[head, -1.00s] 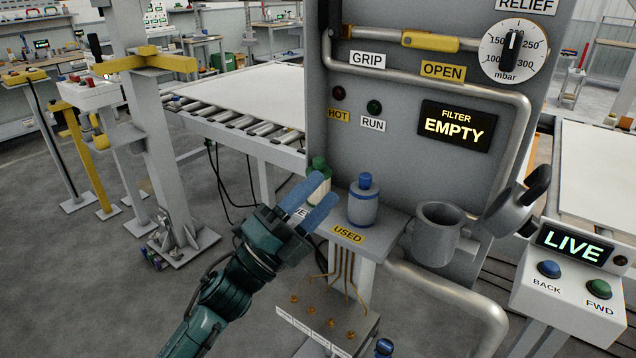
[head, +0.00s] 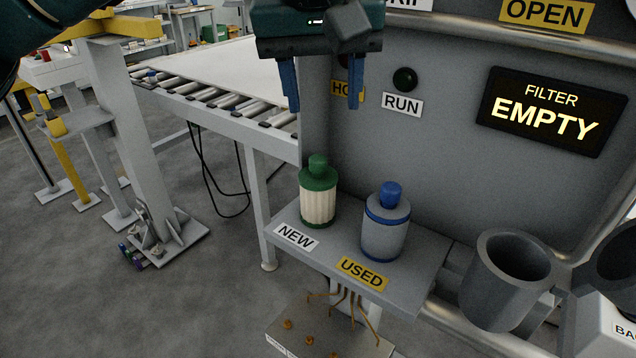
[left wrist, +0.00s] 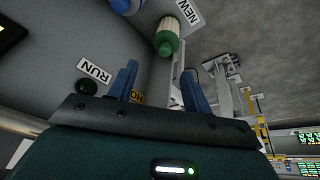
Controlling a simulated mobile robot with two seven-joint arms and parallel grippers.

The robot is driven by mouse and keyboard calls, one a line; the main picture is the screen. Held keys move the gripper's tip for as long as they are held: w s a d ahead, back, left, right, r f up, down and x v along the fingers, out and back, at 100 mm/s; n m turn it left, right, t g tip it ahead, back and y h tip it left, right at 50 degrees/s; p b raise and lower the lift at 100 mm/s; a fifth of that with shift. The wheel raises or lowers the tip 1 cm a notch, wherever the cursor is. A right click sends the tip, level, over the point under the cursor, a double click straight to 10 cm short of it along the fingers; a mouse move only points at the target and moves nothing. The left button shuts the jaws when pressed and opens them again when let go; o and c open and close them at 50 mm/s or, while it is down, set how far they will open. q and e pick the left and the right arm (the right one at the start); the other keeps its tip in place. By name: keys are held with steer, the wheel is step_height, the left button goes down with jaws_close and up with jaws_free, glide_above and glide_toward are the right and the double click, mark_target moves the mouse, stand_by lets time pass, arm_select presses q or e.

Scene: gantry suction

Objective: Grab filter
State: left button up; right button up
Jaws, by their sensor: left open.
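A filter with a green cap and a ribbed cream body (head: 318,203) stands upright behind the NEW label on a small grey shelf (head: 412,284). A grey filter with a blue cap (head: 384,232) stands upright to its right, behind the USED label. My left gripper (head: 322,104) is open and empty, its blue fingers pointing down above the green-capped filter. In the left wrist view the green-capped filter (left wrist: 168,38) shows beyond the open fingers, apart from them. An empty, open grey cup-shaped housing (head: 510,272) is at the right. My right gripper is not in view.
A grey panel rises behind the shelf, with a display (head: 556,110) reading FILTER EMPTY and a RUN lamp (head: 405,79). A roller conveyor (head: 215,100) runs at the left. Bent copper-coloured tubes (head: 345,300) hang under the shelf. A metal pipe passes behind the housing.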

arm_select(q)
steer(key=w+a, duration=0.1)
glide_toward(318, 157)
steer(key=f, duration=0.2)
steer(key=shift+y, duration=0.4)
steer(key=shift+w+d+x, duration=0.15)
steer(key=shift+x, duration=1.35)
steer(key=shift+w+d+x, duration=0.15)
steer(key=shift+d+x, duration=0.05)
steer(key=shift+x, duration=1.3)
steer(key=shift+r+t, duration=0.15)
steer(key=shift+t, duration=0.15)
jaws_close()
